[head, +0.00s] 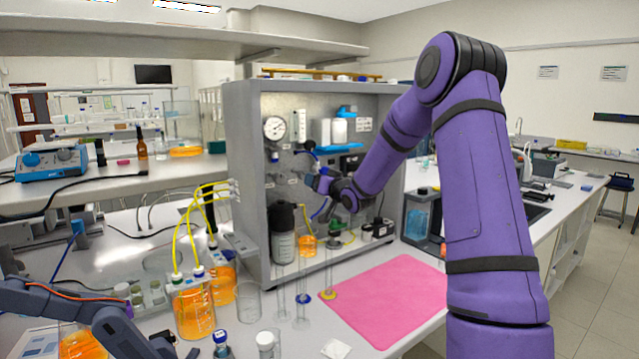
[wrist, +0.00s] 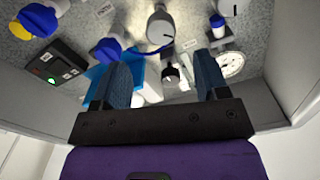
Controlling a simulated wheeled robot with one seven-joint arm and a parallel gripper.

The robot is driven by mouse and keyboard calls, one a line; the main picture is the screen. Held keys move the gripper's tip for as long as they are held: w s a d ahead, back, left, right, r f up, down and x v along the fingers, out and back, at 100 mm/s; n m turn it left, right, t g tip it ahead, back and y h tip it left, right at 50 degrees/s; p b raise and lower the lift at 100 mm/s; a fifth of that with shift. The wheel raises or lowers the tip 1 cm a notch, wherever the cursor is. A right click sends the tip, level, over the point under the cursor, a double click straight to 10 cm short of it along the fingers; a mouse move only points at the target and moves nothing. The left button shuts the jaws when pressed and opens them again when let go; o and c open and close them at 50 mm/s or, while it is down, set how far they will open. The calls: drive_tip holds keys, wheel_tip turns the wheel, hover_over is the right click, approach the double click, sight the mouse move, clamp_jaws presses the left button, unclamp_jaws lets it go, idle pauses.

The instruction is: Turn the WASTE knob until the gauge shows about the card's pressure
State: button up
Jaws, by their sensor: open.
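A round white pressure gauge (head: 275,128) is on the upper left of the rig's panel. It also shows in the wrist view (wrist: 231,65), but I cannot read its value. In the wrist view, a white knob (wrist: 160,28) with a dark mark sits on the panel, beyond the gap between my fingers. A small black-and-white knob (wrist: 171,73) shows between the fingers. The labels are too small to read, so I cannot tell which knob is WASTE. My gripper (wrist: 163,65) is open and empty. In the head view my gripper (head: 322,182) is close to the panel. I cannot make out the card.
Orange bottles (head: 193,307), a dark-capped bottle (head: 283,232) and glassware stand on the bench. A pink mat (head: 385,300) lies clear in front.

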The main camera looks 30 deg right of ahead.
sight(302, 172)
idle(0.4)
drive_tip(key=w+n+t, duration=0.1)
drive_tip(key=w, duration=0.2)
drive_tip(key=w+n+t, duration=0.1)
drive_tip(key=w+t, duration=0.1)
drive_tip(key=w, duration=0.2)
drive_tip(key=w+r+n+t, duration=0.1)
drive_tip(key=w, duration=0.2)
drive_tip(key=shift+w+a+n+t+y, duration=0.2)
drive_tip(key=shift+w+n+t+y, duration=0.05)
drive_tip(key=shift+n+t+y, duration=0.05)
idle(0.6)
drive_tip(key=c, duration=0.9)
drive_tip(key=shift+n, duration=0.3)
drive_tip(key=shift+c, duration=0.2)
